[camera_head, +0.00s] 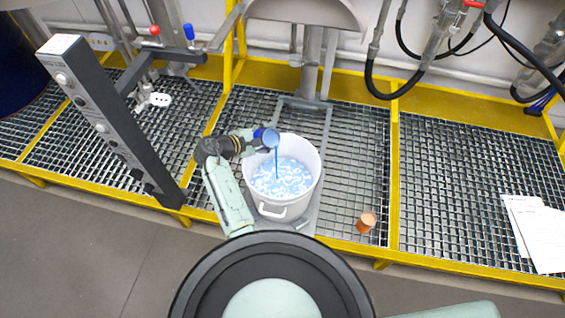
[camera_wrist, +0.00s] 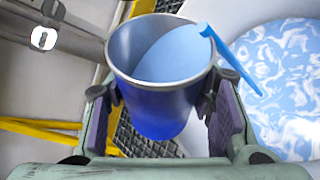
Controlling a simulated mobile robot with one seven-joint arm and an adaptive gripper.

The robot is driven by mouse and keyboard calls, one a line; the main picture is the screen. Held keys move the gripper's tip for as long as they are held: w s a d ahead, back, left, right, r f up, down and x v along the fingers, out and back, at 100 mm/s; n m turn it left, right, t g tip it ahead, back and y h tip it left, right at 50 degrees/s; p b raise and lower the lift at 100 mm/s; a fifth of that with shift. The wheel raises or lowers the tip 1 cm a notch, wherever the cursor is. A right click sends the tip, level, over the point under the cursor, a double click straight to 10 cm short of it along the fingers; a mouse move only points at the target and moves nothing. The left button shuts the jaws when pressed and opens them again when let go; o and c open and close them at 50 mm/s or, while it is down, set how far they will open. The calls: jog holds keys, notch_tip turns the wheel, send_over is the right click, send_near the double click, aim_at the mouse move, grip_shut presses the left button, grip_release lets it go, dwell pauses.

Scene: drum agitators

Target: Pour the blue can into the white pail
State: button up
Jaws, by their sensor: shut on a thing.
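The blue can (camera_head: 268,137) is held tilted over the left rim of the white pail (camera_head: 275,205) in the head view. A thin blue stream (camera_head: 276,162) falls from its lip into the pail. The pail holds swirled blue and white liquid (camera_head: 283,178). My gripper (camera_head: 256,140) is shut on the can. In the wrist view the can (camera_wrist: 160,110) sits between both fingers of my gripper (camera_wrist: 165,110), with light blue liquid (camera_wrist: 172,55) inside and the stream (camera_wrist: 235,62) leaving at its right lip. The pail's inside (camera_wrist: 232,15) shows at the right.
The pail stands on a metal grating with yellow edges (camera_head: 395,180). A small orange cup (camera_head: 366,222) stands to its right. A grey control post (camera_head: 110,120) leans at the left. Papers (camera_head: 535,230) lie at the far right. Agitator parts (camera_head: 312,60) stand behind the pail.

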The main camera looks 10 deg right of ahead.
jog(key=shift+r+m+t+y, duration=0.3)
jog(key=shift+r+m+t, duration=0.1)
jog(key=shift+r+m, duration=0.1)
dwell(1.1)
